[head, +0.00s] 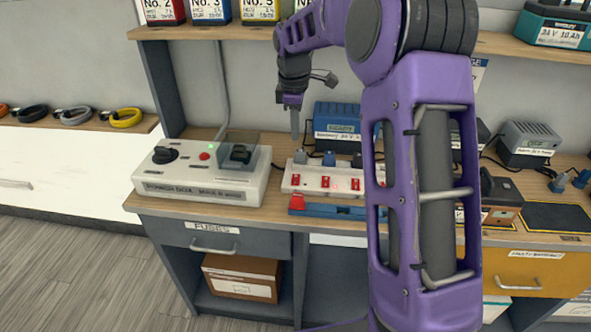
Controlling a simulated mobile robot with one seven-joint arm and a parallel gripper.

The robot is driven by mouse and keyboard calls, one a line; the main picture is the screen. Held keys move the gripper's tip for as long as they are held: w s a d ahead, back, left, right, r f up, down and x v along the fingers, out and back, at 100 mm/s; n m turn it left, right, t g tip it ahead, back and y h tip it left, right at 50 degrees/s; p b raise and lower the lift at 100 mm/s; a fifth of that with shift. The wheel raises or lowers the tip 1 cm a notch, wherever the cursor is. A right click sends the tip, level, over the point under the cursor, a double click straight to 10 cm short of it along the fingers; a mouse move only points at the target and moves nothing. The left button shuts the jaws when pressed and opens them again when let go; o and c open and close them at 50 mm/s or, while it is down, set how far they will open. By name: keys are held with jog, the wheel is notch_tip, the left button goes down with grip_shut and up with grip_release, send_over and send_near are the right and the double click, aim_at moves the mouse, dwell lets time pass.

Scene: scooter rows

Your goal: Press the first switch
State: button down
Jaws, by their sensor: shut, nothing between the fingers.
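A white power strip (312,188) lies on the bench with a row of red switches along its front. Its leftmost red switch (296,181) shows clearly, with a second (325,182) and a third (355,184) to its right. Plugs stand in the strip behind the switches. My gripper (294,136) points down, shut and empty, above the left end of the strip. Its tips appear just above the leftmost grey plug (300,157); contact cannot be told.
A cream control box (203,183) with a black knob, a red button and a clear-covered dark switch stands left of the strip. A blue charger (337,122) stands behind. An upper shelf (215,33) holds several containers.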

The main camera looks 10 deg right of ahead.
aim_at(296, 180)
jog(key=f, duration=0.4)
jog(key=w+f+b, duration=0.1)
jog(key=f, duration=0.4)
jog(key=f+b, duration=0.1)
jog(key=f, duration=0.4)
jog(key=shift+w+d, duration=0.25)
jog(key=shift+w, duration=0.05)
jog(key=shift+f, duration=0.1)
jog(key=shift+f, duration=0.15)
jog(key=shift+s, duration=0.1)
jog(key=shift+s+a, duration=0.2)
jog(key=shift+s, duration=0.45)
